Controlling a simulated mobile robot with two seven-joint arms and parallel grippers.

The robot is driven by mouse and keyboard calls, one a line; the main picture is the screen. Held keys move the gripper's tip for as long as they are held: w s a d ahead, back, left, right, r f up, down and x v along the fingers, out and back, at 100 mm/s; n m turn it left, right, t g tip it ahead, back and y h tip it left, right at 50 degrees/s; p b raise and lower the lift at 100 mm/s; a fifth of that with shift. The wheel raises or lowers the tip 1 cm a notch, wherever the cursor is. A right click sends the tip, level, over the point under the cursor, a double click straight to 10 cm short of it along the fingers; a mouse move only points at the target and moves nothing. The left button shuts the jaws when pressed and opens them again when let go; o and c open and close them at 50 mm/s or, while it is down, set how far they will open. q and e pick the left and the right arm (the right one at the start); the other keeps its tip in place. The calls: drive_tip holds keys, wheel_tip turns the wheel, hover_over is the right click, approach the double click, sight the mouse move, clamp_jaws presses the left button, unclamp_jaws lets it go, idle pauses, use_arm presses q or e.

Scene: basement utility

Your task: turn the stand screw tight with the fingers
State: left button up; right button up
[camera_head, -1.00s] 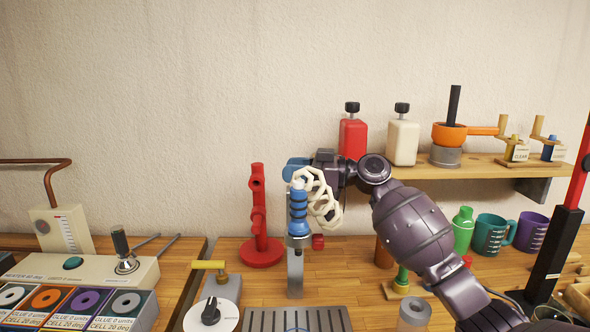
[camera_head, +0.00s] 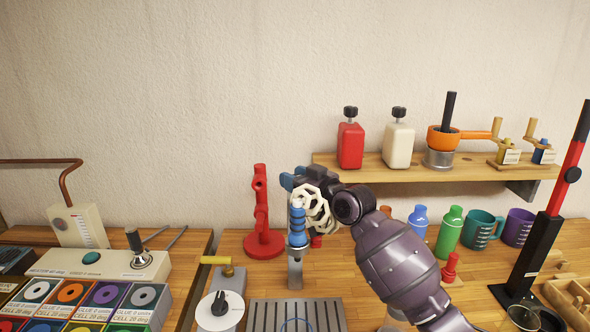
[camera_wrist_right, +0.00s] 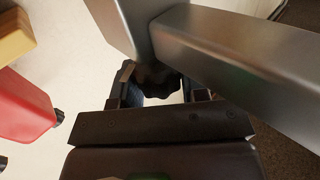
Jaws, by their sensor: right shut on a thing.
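The grey upright stand (camera_head: 295,272) is on the bench, with a ridged blue part (camera_head: 297,226) and white ring-shaped parts (camera_head: 318,212) at its upper end. My right gripper (camera_head: 292,182) is at the top of this assembly, coming in from the right. In the right wrist view my right gripper (camera_wrist_right: 163,92) is shut on a dark lobed knob, the stand screw (camera_wrist_right: 157,80), beside broad grey metal bars (camera_wrist_right: 235,55). The screw is hidden in the head view. A small red knob (camera_head: 316,241) shows partly behind the assembly. My left gripper is out of view.
A red stand (camera_head: 263,215) is close on the left. A wooden shelf (camera_head: 400,172) with bottles is behind my right arm. Cups and bottles are at right, and a black and red post (camera_head: 552,215) rises there. A slotted grey plate (camera_head: 297,314) lies in front.

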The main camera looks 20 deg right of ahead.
drive_tip(key=shift+a+f+m+t+h, duration=0.1)
drive_tip(key=shift+m+t+h, duration=0.7)
drive_tip(key=shift+m+h, duration=0.9)
drive_tip(key=shift+h, duration=0.8)
drive_tip(key=o, duration=0.9)
drive_tip(key=s, duration=0.3)
drive_tip(key=s+d, duration=0.1)
drive_tip(key=s, duration=0.3)
drive_tip(key=s+d+b, duration=0.1)
drive_tip(key=s, duration=0.2)
drive_tip(key=shift+s, duration=0.35)
